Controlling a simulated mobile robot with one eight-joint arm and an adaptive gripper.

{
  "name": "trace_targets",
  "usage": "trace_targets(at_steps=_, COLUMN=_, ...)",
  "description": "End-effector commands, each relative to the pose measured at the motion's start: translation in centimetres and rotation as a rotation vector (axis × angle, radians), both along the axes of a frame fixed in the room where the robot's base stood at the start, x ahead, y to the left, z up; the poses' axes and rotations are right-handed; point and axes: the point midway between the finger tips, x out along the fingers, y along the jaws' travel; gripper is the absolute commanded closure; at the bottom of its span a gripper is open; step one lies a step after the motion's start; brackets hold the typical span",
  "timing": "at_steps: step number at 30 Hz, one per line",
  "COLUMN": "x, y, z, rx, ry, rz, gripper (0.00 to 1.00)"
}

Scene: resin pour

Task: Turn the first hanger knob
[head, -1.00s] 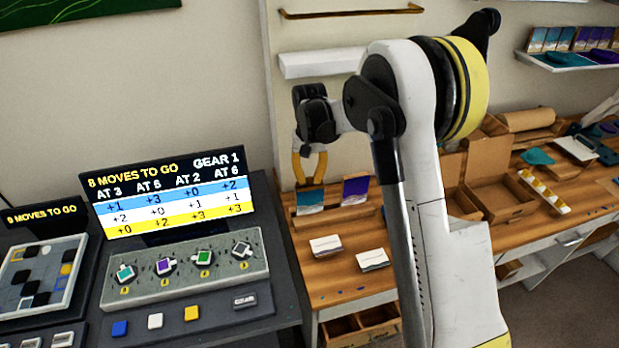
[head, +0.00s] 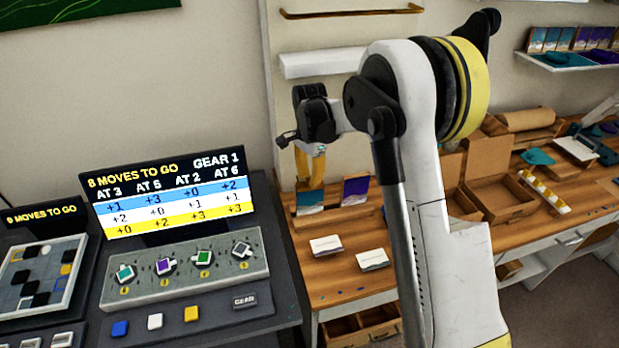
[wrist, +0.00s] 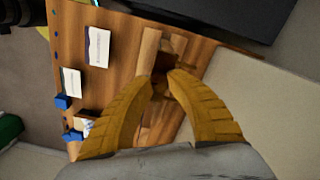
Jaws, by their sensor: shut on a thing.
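Four square-capped knobs stand in a row on a grey panel (head: 185,270) at the left of the head view. The leftmost knob (head: 125,273) is teal with a white edge, followed by a purple knob (head: 164,266), a green knob (head: 203,257) and a dark knob (head: 241,250). My gripper (head: 312,184) points down to the right of this panel, just above or behind a teal picture (head: 310,201). Its yellow fingers also show in the wrist view (wrist: 162,74), with their tips close together. What they hold is too unclear to name.
A lit screen (head: 168,196) behind the knobs reads 8 moves to go, gear 1. Blue, white and yellow buttons lie in front. A purple picture (head: 356,189) and two white cards (head: 325,245) stand on the wooden table. Open boxes (head: 490,190) are further right.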

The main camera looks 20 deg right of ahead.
Motion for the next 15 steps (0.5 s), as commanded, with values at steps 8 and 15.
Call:
trace_targets(at_steps=8, x=0.0, y=0.0, z=-0.01, rx=0.0, ry=0.0, rz=-0.148, gripper=1.0)
trace_targets(at_steps=15, x=0.0, y=0.0, z=-0.01, rx=0.0, ry=0.0, rz=-0.206, gripper=1.0)
